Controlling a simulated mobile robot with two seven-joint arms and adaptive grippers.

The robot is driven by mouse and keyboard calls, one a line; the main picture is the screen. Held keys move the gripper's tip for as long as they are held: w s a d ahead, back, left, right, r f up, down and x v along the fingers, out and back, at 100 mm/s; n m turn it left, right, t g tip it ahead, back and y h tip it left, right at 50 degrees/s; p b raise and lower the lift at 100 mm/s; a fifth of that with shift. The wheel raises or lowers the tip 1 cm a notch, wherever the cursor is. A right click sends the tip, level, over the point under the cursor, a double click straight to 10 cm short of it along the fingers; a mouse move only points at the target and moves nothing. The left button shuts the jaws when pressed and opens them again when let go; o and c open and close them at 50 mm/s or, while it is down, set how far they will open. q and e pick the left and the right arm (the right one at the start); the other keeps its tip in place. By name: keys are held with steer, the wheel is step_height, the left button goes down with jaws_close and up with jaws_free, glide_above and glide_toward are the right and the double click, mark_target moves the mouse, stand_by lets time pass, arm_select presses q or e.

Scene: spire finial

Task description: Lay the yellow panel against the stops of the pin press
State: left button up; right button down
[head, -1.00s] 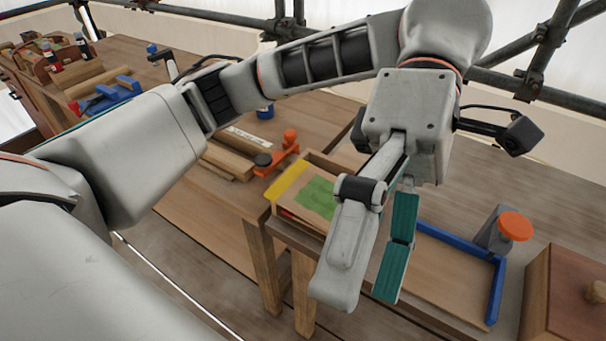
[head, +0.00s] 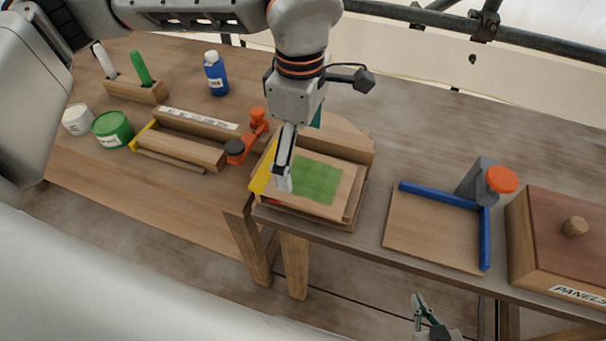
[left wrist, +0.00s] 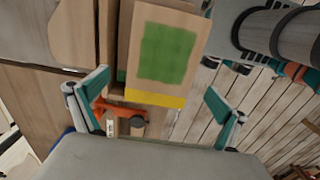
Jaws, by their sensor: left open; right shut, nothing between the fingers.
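A yellow strip (head: 263,168), which I take for the yellow panel, sticks out at the left side of an open wooden tray (head: 360,172). Beside it lies a wooden panel with a green patch (head: 317,181); whether the yellow runs under it is hidden. My left gripper (head: 292,165) hangs over the tray's left part, open. In the left wrist view its spread fingers (left wrist: 157,82) stand either side of the yellow edge (left wrist: 155,99), holding nothing. The pin press (head: 432,230) has blue stops along its back and right. My right gripper (head: 419,302) is shut and empty at the lower edge.
An orange-topped grey post (head: 500,180) stands at the press's back right corner. A lidded box marked PANELS (head: 570,245) is right of it. On the left table are a wooden fixture with orange clamps (head: 247,138), a blue bottle (head: 215,74) and a green tin (head: 112,128). The press board is bare.

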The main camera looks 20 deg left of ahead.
mark_target(305, 176)
arm_select(q)
steer(key=f, duration=0.3)
steer(key=d+f, duration=0.1)
steer(key=shift+s+f, duration=0.2)
steer(key=shift+s, duration=0.05)
steer(key=shift+f, duration=0.55)
steer(key=c, duration=1.1)
arm_select(e)
steer(key=shift+w+a+r, duration=0.1)
steer(key=shift+w+r, duration=0.05)
steer(key=shift+r, duration=0.2)
arm_select(q)
steer(key=shift+r, duration=0.1)
steer(key=shift+r+p, duration=0.4)
steer(key=shift+r, duration=9.6)
arm_select(e)
steer(key=shift+w+r, duration=0.1)
steer(key=shift+r, duration=0.25)
